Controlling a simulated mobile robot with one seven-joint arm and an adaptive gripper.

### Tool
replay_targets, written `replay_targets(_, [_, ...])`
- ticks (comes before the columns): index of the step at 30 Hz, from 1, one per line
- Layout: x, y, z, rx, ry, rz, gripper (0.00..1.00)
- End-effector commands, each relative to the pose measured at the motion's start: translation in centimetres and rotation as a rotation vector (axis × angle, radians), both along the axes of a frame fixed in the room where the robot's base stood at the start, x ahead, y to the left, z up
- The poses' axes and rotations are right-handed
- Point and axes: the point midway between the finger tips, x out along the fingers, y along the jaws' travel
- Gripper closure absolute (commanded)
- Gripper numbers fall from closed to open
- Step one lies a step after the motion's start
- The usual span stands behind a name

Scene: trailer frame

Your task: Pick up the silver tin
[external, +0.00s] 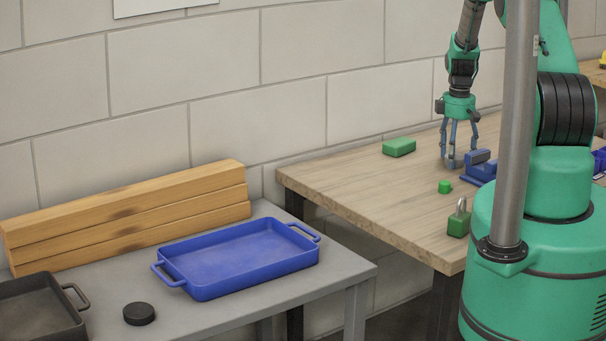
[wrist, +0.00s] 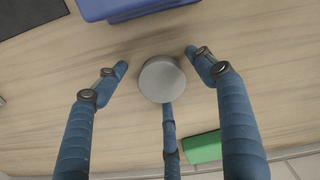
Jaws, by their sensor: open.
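The silver tin (wrist: 162,79) is a round, plain grey disc-topped thing on the wooden table in the wrist view. My gripper (wrist: 158,78) has three blue fingers, spread open around the tin, with a gap between it and the left and right fingertips. The third finger's tip reaches the tin's lower edge in the picture; I cannot tell if it touches. In the external view my gripper (external: 459,158) points down over the wooden table, its fingers low near the surface.
A blue vise-like object (external: 480,167) stands close beside my gripper. A blue tray (external: 240,255) sits on the grey table.

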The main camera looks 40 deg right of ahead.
Motion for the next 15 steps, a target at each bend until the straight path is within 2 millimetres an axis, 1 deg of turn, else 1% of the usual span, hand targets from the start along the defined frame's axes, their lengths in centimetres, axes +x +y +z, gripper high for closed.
replay_targets(8, [0.00,0.01,0.01,0.000,0.000,0.000,0.31])
replay_targets(9, [0.00,0.01,0.01,0.000,0.000,0.000,0.39])
replay_targets(14, [-0.01,0.00,0.01,0.000,0.000,0.000,0.70])
replay_targets(15, [-0.01,0.00,0.01,0.000,0.000,0.000,0.78])
